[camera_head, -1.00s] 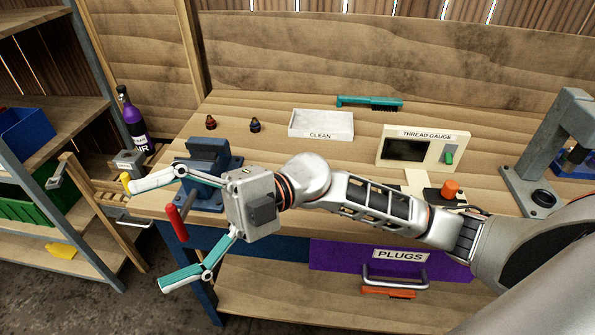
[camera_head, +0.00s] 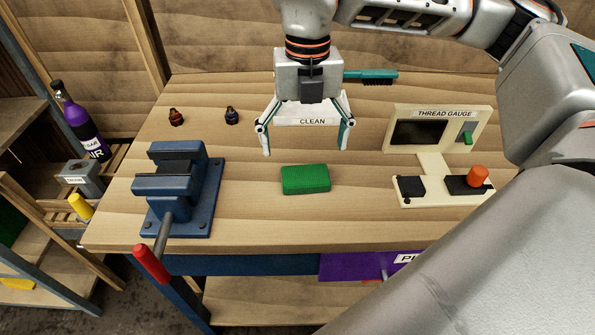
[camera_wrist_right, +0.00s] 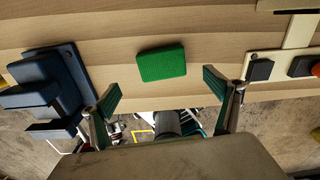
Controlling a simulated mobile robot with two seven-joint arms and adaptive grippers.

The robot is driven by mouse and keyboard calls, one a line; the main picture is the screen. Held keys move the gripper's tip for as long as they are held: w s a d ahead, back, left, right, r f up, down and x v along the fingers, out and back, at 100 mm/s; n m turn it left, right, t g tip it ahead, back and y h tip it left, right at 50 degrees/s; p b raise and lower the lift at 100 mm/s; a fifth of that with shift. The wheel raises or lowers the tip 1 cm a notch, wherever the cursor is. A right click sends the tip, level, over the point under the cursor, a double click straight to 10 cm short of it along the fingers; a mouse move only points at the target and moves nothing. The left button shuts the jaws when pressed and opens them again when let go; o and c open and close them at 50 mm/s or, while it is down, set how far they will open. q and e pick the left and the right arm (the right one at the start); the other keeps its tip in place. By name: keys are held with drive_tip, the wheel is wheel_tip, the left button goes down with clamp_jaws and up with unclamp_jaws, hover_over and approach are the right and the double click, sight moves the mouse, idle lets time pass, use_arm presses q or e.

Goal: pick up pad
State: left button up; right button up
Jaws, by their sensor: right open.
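The green pad (camera_head: 305,179) lies flat on the wooden workbench, right of the blue vise. It also shows in the right wrist view (camera_wrist_right: 162,63), ahead of and between the fingers. My right gripper (camera_head: 306,150) is open and empty, its fingers pointing down and spread wide. In the head view it hangs above and behind the pad, apart from it. The fingers also show in the right wrist view (camera_wrist_right: 163,100). My left gripper is not in view.
A blue vise (camera_head: 178,185) with a red-tipped handle stands left of the pad. The thread gauge (camera_head: 440,130) stands right. The white CLEAN tray (camera_head: 313,121) is behind my gripper. A teal brush (camera_head: 372,76) and two small fittings (camera_head: 231,115) lie farther back.

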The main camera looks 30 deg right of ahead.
sight(305, 174)
drive_tip(key=shift+w+d+f, duration=0.1)
drive_tip(key=shift+d+f, duration=0.1)
drive_tip(key=shift+d, duration=0.05)
drive_tip(key=f, duration=0.7)
drive_tip(key=shift+s+a+f, duration=0.1)
drive_tip(key=shift+s+a, duration=0.05)
drive_tip(key=shift+s, duration=0.1)
drive_tip(key=c, duration=1)
